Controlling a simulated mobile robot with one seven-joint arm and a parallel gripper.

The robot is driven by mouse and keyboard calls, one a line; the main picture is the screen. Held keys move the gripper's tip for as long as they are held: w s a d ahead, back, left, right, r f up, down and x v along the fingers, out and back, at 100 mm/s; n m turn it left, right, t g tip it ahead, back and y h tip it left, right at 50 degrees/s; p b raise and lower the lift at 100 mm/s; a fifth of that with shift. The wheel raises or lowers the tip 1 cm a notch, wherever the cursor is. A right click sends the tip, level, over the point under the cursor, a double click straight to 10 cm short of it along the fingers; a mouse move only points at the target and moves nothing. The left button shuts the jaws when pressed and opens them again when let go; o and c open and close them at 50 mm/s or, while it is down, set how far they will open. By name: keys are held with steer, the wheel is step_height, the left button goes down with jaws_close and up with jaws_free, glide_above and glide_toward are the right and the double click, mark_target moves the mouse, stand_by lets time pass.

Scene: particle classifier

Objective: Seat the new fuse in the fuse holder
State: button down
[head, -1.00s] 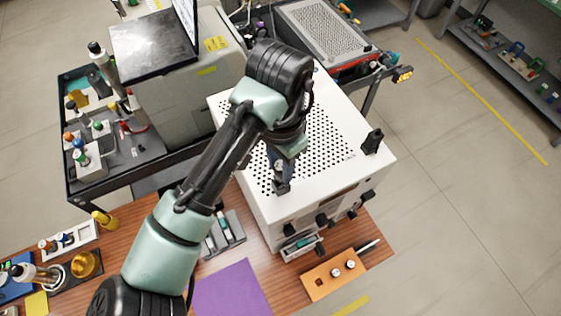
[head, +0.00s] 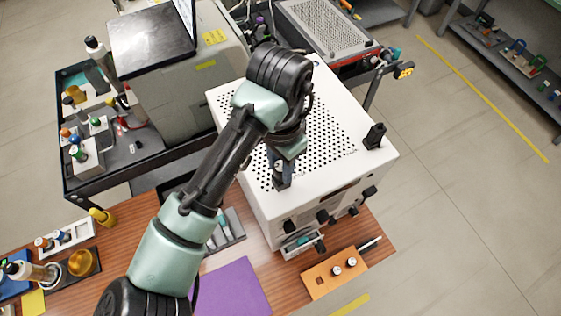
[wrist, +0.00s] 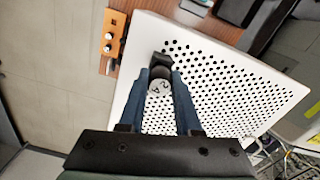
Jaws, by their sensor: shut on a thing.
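My gripper (head: 280,176) is low over the near left part of the white perforated case top. In the wrist view its two blue fingers (wrist: 160,86) are shut on a round grey-white capped piece with dark marks, which looks like the new fuse (wrist: 158,88). A black block (wrist: 161,66) shows just beyond the cap, between the fingertips; it may be the fuse holder. In the head view a dark block (head: 282,184) sits under the fingertips. Whether the fuse touches or is inside it cannot be told. Its lower part is hidden.
The white case (head: 340,115) stands on a wooden bench with knobs on its front. Another black post (head: 375,136) stands at its right edge. An orange block (head: 322,281) holds two white-capped pieces beside an empty square hole. A purple mat (head: 232,288) lies left of it.

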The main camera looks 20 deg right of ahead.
mark_target(280, 165)
steer(key=shift+f+b, duration=0.5)
steer(key=shift+f, duration=0.35)
steer(key=c, duration=0.5)
jaws_free()
steer(key=shift+r, duration=0.15)
step_height(280, 165, up, 12)
steer(key=shift+w+f+b, duration=0.1)
steer(key=shift+f+b, duration=0.1)
steer(key=shift+b, duration=0.35)
steer(key=shift+r, duration=0.6)
